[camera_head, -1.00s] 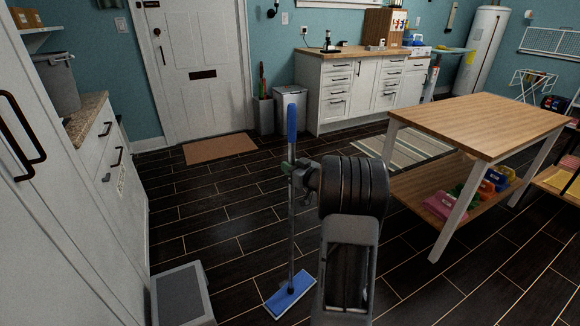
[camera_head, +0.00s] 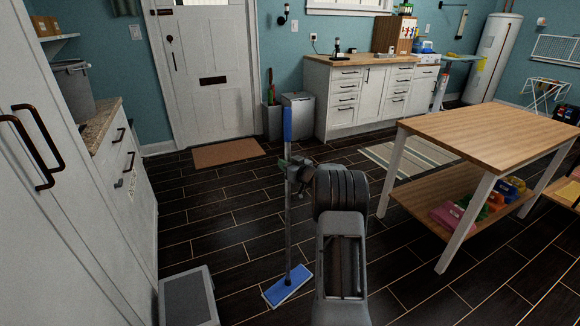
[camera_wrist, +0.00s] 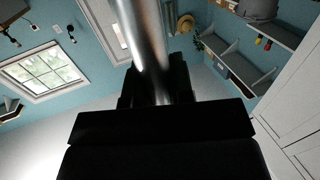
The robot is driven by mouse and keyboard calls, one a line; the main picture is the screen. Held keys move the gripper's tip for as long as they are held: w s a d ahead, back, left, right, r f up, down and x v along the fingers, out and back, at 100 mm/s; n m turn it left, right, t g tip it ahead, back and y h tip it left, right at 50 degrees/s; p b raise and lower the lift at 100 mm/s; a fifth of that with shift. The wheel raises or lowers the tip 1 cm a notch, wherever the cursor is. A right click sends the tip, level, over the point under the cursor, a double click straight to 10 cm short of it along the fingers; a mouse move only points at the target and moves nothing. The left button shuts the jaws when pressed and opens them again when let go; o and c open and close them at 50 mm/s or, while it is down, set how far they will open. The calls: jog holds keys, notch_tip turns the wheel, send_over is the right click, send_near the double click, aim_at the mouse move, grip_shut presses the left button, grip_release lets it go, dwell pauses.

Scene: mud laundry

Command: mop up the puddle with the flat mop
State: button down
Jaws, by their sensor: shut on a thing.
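The flat mop (camera_head: 288,220) stands nearly upright in the head view, with a blue grip at the top of its grey pole. Its blue mop head (camera_head: 287,287) is low at the dark tiled floor; whether it touches cannot be told for sure. My gripper (camera_head: 290,172) is shut around the pole, below the blue grip. In the wrist view the metal pole (camera_wrist: 146,45) runs up from between the dark jaws (camera_wrist: 158,88). I make out no puddle in either view.
A wooden-topped table (camera_head: 490,135) with a lower shelf stands at right. White cabinets (camera_head: 50,200) line the left, with a grey box (camera_head: 188,298) on the floor. A brown doormat (camera_head: 228,152) and striped rug (camera_head: 415,165) lie farther back. Floor between is open.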

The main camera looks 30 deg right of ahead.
aim_at(289, 156)
jog(key=s+a, duration=0.1)
jog(key=s, duration=0.9)
jog(key=w+p, duration=0.1)
jog(key=w, duration=0.9)
jog(key=shift+d+f, duration=0.35)
jog(key=shift+d, duration=0.1)
jog(key=shift+w+r+p, duration=0.15)
jog(key=shift+r+p, duration=1.65)
jog(key=shift+r, duration=0.4)
